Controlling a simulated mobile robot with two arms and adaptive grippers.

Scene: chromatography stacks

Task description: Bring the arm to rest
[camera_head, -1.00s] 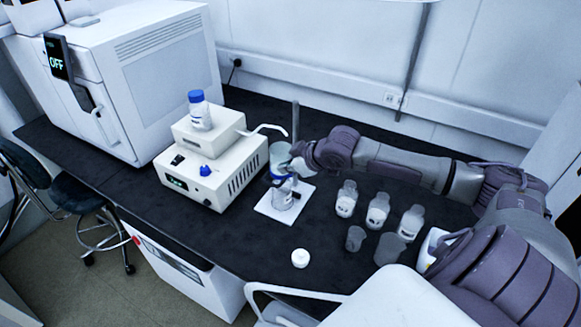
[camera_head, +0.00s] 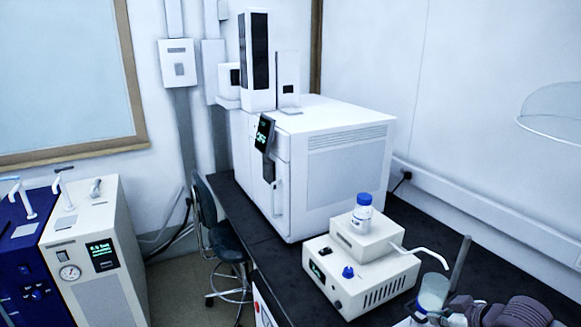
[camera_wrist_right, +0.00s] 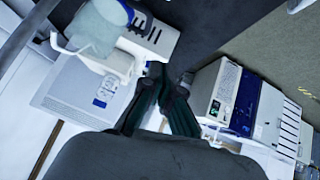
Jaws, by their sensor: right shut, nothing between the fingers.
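My right arm enters the head view at the bottom right corner. Its right gripper (camera_head: 426,318) is at the lower edge, beside a clear glass vessel (camera_head: 433,292), and is mostly cut off there. Whether it touches the glass cannot be told. In the right wrist view the two dark fingers of the right gripper (camera_wrist_right: 168,82) are together with nothing between them. A blurred, pale glass shape (camera_wrist_right: 95,28) is close by at the upper left of that view. My left gripper is not in view.
A white stirrer-like instrument (camera_head: 362,262) carries a blue-capped bottle (camera_head: 361,214) and has a white spout. A large white oven unit (camera_head: 345,165) reading OFF stands behind on the black bench. A stool (camera_head: 228,245) and blue and white cabinets (camera_head: 95,255) are at left.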

